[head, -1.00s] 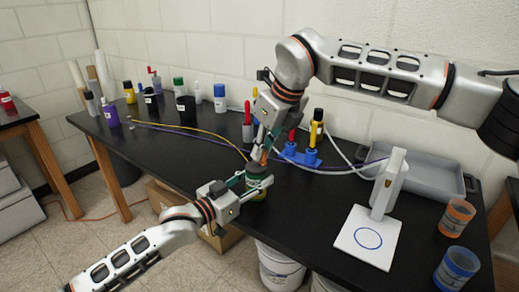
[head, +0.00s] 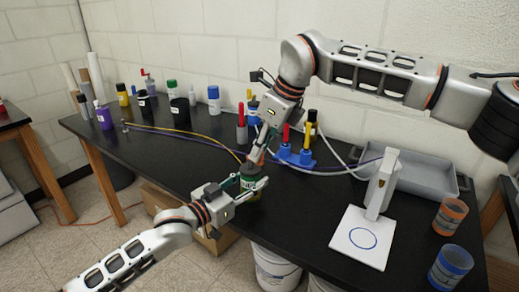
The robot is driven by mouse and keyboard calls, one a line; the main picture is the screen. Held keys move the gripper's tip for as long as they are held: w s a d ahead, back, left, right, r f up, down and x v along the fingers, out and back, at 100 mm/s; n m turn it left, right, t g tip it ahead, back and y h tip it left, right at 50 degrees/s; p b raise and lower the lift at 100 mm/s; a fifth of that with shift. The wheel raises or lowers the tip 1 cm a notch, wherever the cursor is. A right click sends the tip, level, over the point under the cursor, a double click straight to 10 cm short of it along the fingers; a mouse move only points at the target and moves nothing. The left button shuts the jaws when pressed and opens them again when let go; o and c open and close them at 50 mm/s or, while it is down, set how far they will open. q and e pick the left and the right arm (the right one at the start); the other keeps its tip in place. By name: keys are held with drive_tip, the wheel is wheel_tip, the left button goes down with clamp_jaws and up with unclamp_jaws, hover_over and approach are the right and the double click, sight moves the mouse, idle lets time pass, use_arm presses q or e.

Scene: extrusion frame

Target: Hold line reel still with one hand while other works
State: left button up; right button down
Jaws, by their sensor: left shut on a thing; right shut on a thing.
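A short, round green item with a pale label and dark top (head: 250,183), which I take to be the line reel, stands upright near the front edge of the black table (head: 330,205). My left gripper (head: 256,184) is shut on it from the left, its fingers at the sides. My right gripper (head: 260,160) comes down from above and is shut just over the top. A small orange-brown piece shows between its fingertips. What it is, and whether it touches the green item, is too small to tell.
A blue stand with markers (head: 296,156) is right of my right gripper. A white device (head: 364,237), a grey tray (head: 425,176), an orange cup (head: 452,217) and a blue cup (head: 450,268) fill the right.

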drive_tip(key=c, duration=2)
unclamp_jaws()
drive_tip(key=v, duration=1.2)
drive_tip(key=shift+r, duration=0.1)
